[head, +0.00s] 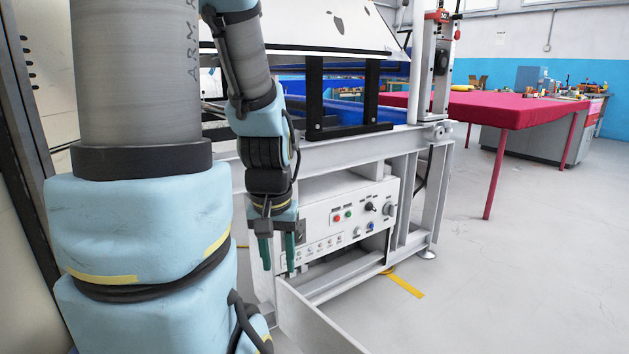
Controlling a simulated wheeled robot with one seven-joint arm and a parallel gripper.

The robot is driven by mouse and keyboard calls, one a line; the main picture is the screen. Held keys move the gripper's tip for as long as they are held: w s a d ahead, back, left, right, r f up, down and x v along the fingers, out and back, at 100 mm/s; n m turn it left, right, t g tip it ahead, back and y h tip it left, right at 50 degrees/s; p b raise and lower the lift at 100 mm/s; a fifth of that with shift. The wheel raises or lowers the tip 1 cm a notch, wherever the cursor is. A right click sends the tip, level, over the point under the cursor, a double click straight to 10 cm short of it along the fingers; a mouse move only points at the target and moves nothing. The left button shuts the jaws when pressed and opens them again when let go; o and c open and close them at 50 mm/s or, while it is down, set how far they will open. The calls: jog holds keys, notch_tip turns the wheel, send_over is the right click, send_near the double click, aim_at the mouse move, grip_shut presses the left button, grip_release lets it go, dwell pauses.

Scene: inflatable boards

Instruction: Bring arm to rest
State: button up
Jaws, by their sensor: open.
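My arm fills the left side of the head view, with a large grey and light-blue link near the camera. A slimmer forearm comes down behind it. My gripper (277,252) hangs at its end and points down. Its two green fingers are apart with nothing between them. It hangs in front of the left part of a white control panel (338,222) with buttons and knobs. I cannot tell how far it is from the panel.
The control panel sits in a grey metal frame (415,180) of a machine. A red-topped table (500,107) with small items stands at the back right. A dark upright edge (22,140) is close at the far left. The grey floor (520,280) at right is clear.

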notch_tip(320, 180, up, 25)
jog(key=p, duration=2.3)
jog(key=shift+p, duration=0.4)
